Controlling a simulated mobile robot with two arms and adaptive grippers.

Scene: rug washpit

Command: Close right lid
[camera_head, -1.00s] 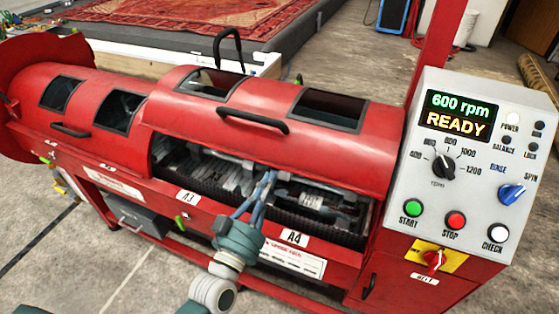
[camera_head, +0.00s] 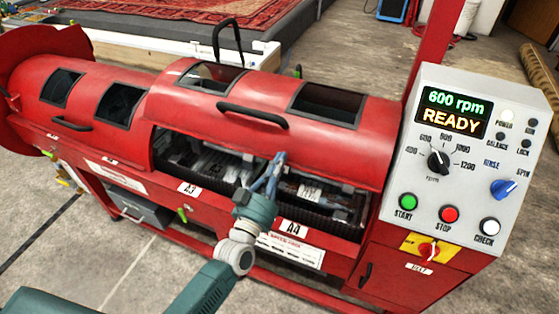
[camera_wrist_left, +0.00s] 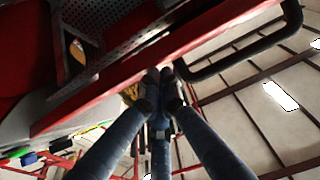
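The right lid (camera_head: 205,108) is the red curved cover with two windows and a black bar handle (camera_head: 252,117). It is partly raised, leaving a wide gap below its lower edge, with the drum and grey parts showing inside. My left gripper (camera_head: 281,155) is in front of this gap, its fingertips at the lid's lower edge. In the left wrist view its fingers (camera_wrist_left: 162,76) converge with tips together and hold nothing visible, close to the red edge (camera_wrist_left: 130,70) and the black handle (camera_wrist_left: 245,52). Contact is unclear. My right gripper is not in view.
The left lid (camera_head: 86,95) is down beside the raised one. The control panel (camera_head: 470,150) stands at the right and reads 600 rpm, READY. Labels A3 and A4 are on the front rail. Floor is clear in front of the machine.

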